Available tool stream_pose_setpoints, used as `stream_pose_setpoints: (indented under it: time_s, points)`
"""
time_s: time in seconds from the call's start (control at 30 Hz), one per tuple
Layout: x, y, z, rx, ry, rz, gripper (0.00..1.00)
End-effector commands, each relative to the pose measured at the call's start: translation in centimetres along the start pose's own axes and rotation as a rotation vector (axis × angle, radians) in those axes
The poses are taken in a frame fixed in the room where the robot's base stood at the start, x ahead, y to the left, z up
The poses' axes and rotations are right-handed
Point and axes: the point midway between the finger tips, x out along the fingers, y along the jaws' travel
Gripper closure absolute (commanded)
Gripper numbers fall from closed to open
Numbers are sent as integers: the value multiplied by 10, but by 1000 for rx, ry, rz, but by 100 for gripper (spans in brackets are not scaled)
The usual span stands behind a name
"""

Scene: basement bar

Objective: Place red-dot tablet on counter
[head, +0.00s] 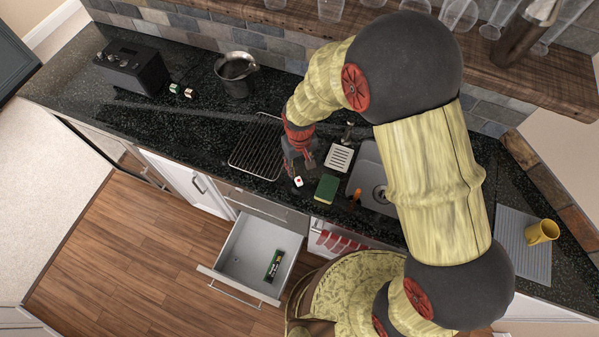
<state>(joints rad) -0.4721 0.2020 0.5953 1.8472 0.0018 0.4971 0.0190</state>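A small white tablet with a red dot (298,182) is near the front edge of the dark speckled counter (200,135), just below my gripper in the picture. My gripper (299,167) is over the counter in front of the wire rack, and its two fingers look spread apart. The tablet shows just beyond the fingertips and does not look clamped between them. I cannot tell whether it touches the counter. Two other small white pieces with coloured marks, a left one (173,88) and a right one (190,93), lie at the back left of the counter.
A wire rack (257,146), a green sponge (326,188), a white slotted piece (339,158) and the sink (372,180) surround my gripper. Below, an open drawer (243,243) holds a dark green box (274,265).

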Motion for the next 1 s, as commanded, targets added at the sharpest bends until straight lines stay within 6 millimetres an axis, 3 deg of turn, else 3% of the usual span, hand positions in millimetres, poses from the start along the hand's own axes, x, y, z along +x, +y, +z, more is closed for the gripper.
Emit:
stream_pose_setpoints:
  time_s: [0.37, 0.47, 0.57, 0.77, 1.0]
  points:
    - [-16, 1, 0, 1, 2, 0, 64]
    - [-29, 6, -1, 13, 16, 0, 64]
    - [-61, 19, -1, 40, 48, 0, 64]
    - [-150, 59, 18, 124, 141, 7, 64]
    - [-242, 98, 70, 227, 252, 27, 64]
